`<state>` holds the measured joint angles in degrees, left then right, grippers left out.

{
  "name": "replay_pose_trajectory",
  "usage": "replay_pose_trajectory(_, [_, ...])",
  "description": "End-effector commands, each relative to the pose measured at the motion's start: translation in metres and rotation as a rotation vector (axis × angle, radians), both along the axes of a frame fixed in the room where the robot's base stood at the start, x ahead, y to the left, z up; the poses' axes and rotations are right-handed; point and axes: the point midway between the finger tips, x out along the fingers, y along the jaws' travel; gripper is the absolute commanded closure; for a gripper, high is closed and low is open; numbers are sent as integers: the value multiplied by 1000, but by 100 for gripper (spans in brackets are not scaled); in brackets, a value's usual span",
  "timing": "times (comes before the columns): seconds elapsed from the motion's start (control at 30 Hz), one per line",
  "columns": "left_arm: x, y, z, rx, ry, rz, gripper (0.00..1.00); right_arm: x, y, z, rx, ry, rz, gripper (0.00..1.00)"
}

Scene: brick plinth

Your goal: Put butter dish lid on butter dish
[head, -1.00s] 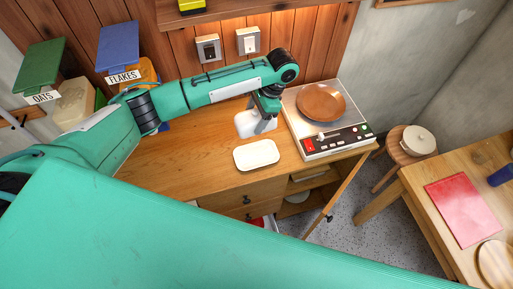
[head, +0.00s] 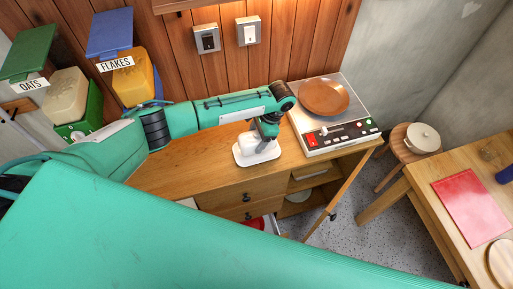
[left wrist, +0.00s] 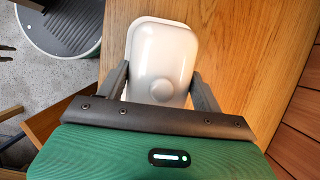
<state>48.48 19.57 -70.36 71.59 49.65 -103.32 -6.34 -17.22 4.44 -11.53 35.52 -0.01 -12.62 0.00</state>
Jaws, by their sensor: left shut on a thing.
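The white butter dish lid (head: 256,141) is held between the fingers of my left gripper (head: 267,144). In the left wrist view the lid (left wrist: 161,50) shows from above with its round knob, and the fingers of my left gripper (left wrist: 160,76) lie on either side of it. The white butter dish (head: 257,159) is on the wooden counter directly under the lid, with only its near rim showing. I cannot tell whether the lid rests on the dish or is just above it. My right gripper is not in view.
Oats (head: 66,94) and flakes (head: 137,80) dispensers stand at the back left. The counter (head: 190,158) left of the dish is clear. A stool with a pot (head: 422,138) stands farther right.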

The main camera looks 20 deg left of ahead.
Motion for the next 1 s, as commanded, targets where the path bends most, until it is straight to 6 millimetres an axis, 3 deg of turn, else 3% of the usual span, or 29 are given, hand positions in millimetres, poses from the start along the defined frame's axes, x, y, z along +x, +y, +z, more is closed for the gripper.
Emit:
replay_pose_trajectory(0.17, [0, 0, -6, 1, -1, 0, 62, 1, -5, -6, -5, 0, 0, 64])
replay_pose_trajectory(0.53, [0, 0, -44, 1, -2, -1, 62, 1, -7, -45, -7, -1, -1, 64])
replay_pose_trajectory(0.97, [0, 0, -46, 1, -1, 0, 62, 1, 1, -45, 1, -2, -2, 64])
replay_pose_trajectory(1.0, [0, 0, -46, 1, -1, 0, 27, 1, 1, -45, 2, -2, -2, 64])
